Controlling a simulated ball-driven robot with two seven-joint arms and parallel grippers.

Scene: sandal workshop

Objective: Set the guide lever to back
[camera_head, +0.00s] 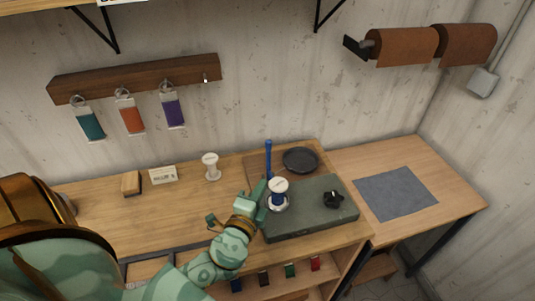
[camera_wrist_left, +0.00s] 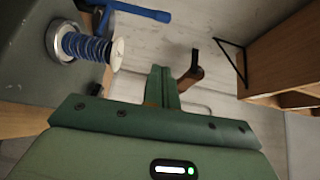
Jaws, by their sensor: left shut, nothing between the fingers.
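A blue upright lever (camera_head: 268,158) stands behind the spool, near the back left corner of a grey-green slab (camera_head: 315,216). A blue bar that looks like the same lever (camera_wrist_left: 142,11) crosses the top of the left wrist view. My left gripper (camera_head: 260,190) is just left of the spool and below the lever in the picture. Its green fingers (camera_wrist_left: 162,85) are together with nothing between them. I cannot tell whether they touch the lever. My right gripper is not in view.
A blue thread spool (camera_head: 278,188) sits in a metal cup on the slab, close to my left gripper. A black knob (camera_head: 333,199) is at the slab's right. A dark round dish (camera_head: 300,159) lies behind. A white spool (camera_head: 211,166) stands on the bench to the left.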

